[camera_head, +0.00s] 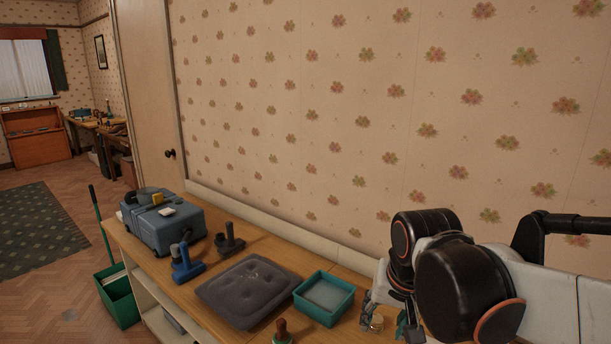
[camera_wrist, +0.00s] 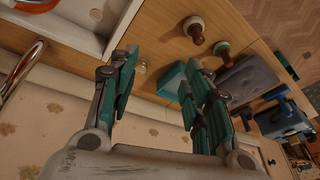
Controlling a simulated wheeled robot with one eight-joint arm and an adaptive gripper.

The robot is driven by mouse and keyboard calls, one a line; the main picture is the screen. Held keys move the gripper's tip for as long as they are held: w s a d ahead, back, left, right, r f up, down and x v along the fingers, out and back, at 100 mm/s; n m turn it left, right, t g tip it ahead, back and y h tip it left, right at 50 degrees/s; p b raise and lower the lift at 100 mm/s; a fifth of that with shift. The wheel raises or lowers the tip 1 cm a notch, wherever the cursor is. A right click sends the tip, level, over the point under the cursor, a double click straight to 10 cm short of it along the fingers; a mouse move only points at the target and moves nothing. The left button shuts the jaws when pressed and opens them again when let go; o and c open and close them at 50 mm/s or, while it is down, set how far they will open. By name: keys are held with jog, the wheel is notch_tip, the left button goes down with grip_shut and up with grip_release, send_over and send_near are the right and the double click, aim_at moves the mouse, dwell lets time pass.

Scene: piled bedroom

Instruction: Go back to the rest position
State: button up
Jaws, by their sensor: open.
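My gripper (camera_wrist: 163,78) is open in the wrist view, with two teal-padded fingers apart and nothing held between them. It hangs over the wooden sideboard top (camera_wrist: 155,30), close to the wall. In the head view my arm comes in from the right, and the gripper is mostly hidden behind its dark joints, with only part showing near the teal tray (camera_head: 323,298).
A grey cushion (camera_head: 247,290), a blue case (camera_head: 163,224), a blue tool (camera_head: 186,264), a dark tool (camera_head: 230,240) and a wooden-handled object (camera_head: 282,332) crowd the sideboard. A green bin (camera_head: 118,298) stands on the floor. A white tray (camera_wrist: 75,25) shows in the wrist view. Open floor lies left.

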jog(key=s+d+n+t, duration=0.3)
jog(key=s+d, duration=0.2)
jog(key=s, duration=0.4)
jog(key=shift+d+r+h, duration=0.25)
jog(key=shift+h, duration=0.05)
dwell(1.6)
